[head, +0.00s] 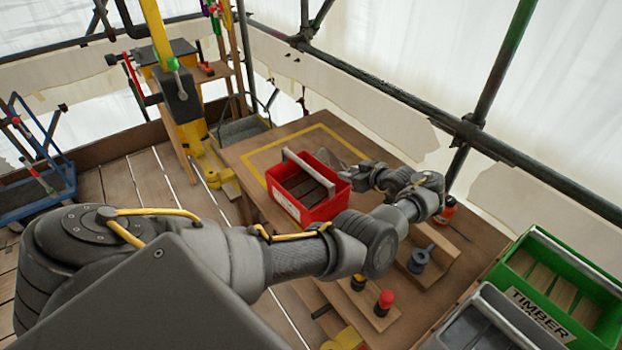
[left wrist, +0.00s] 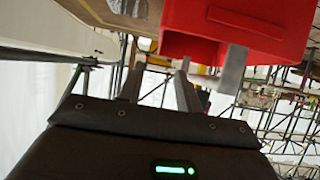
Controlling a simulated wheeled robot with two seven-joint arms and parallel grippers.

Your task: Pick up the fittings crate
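The red fittings crate (head: 318,209) stands upright on the wooden table, with a pale grey bar handle (head: 308,168) across its top and a white label on its front. In the left wrist view the crate (left wrist: 250,32) fills the upper right, and its handle (left wrist: 233,70) lies right of the fingers. My left gripper (head: 358,177) is at the crate's right end, its fingertips partly hidden in the head view. In the left wrist view the gripper (left wrist: 158,70) has its two fingers apart with nothing between them. My right gripper is not in view.
A green crate marked TIMBER (head: 585,270) and a grey crate (head: 478,335) stand at right. An orange bottle (head: 446,211), a blue-grey fitting (head: 419,258) and a red-topped peg (head: 385,300) are near my left arm. The table (head: 262,153) has a yellow outline behind the red crate.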

